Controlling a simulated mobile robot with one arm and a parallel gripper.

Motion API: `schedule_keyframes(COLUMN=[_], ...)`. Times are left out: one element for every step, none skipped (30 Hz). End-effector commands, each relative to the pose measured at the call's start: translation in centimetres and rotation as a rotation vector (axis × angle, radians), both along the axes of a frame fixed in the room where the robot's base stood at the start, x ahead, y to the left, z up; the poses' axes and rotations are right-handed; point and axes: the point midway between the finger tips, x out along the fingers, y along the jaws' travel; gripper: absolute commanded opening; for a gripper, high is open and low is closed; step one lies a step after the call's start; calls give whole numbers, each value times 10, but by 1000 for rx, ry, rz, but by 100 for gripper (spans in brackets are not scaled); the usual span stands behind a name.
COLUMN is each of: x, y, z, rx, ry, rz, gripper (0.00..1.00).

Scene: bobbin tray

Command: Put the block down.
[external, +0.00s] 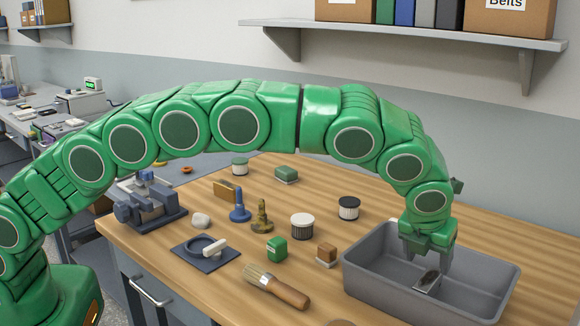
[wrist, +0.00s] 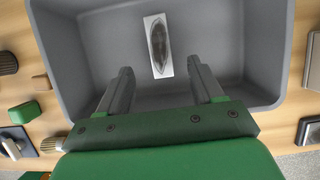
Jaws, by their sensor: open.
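A small pale block (external: 428,283) with a dark oval top lies inside the grey tray (external: 365,281), and it appears to rest on the tray floor. In the wrist view the block (wrist: 157,62) shows as a light rectangle with a dark, leaf-shaped patch. My gripper (external: 428,254) is over the tray, pointing down. In the wrist view my gripper (wrist: 159,72) has its two fingers spread wide apart, with nothing between them. The block lies beyond the fingertips, apart from both. The tray holds nothing else that I can see.
The tray walls surround my gripper.

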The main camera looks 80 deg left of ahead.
Motion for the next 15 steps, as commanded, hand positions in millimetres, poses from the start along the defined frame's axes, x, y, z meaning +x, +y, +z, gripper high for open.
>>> schedule_keyframes(x=[-2,-3,-4,-5,-6,-7,-8,-8,-8,-8,-9,-9,-10,-12,-15], y=[-2,-3,-5,-5,-6,-7,-7,-7,-7,-8,-8,-7,-7,-6,-5], z=[9,12,16,19,21,23,24,25,25,25,25,26,27,28,31], rx=[0,0,-1,-1,-1,-1,-1,-1,-1,-1,-1,-1,-3,-5,-9], ry=[-3,-3,-2,-1,0,2,2,3,3,3,3,3,2,2,0], rz=[0,0,0,1,1,1,1,1,1,1,2,5,9,16,31], gripper=[66,66,66,66,66,66,66,66,66,66,66,66,66,66,66])
